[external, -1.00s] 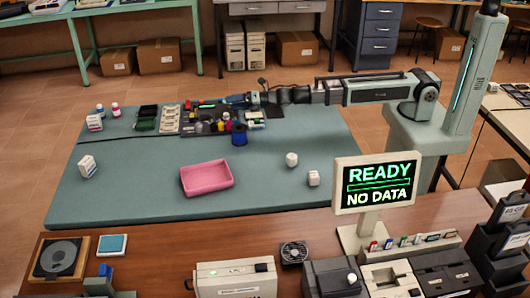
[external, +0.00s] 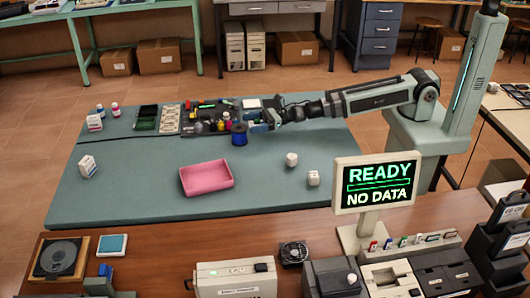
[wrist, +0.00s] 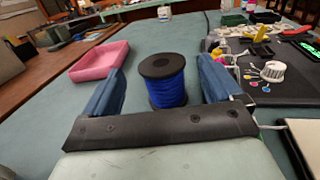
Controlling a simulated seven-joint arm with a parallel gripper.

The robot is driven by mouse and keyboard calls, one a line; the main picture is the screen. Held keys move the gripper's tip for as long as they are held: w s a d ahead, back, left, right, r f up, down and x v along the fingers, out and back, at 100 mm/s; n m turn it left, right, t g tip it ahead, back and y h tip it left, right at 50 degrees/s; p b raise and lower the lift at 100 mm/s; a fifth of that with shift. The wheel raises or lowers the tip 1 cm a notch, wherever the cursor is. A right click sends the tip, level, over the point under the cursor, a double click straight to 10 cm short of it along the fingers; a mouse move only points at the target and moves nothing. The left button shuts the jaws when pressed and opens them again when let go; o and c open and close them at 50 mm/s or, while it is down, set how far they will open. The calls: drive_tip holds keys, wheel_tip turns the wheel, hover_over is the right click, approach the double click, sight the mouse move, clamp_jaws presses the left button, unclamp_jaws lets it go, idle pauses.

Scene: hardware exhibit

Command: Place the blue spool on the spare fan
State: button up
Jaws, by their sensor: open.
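The blue spool (external: 239,137) stands upright on the teal mat, in front of the black parts tray. In the wrist view the spool (wrist: 166,90) has black end discs and blue winding. My gripper (external: 255,122) is low over the mat at the spool's right. Its two blue fingers (wrist: 162,78) are open, one on each side of the spool, with visible gaps on both sides. The likely spare fan (external: 293,253), small, black and square-framed, lies on the brown wooden desk in the foreground.
The black parts tray (wrist: 290,95) with small items is close on the gripper's right. A display sign (external: 376,188) rises near the fan. The mat's front left is clear.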

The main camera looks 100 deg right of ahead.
sight(236, 133)
drive_tip(key=shift+f, duration=1.55)
drive_tip(key=x, duration=0.7)
drive_tip(key=shift+w, duration=0.3)
drive_tip(key=c, duration=1.5)
drive_tip(key=shift+r, duration=0.1)
wheel_tip(236, 133, up, 10)
drive_tip(key=shift+f, duration=0.1)
drive_tip(key=shift+a, duration=0.15)
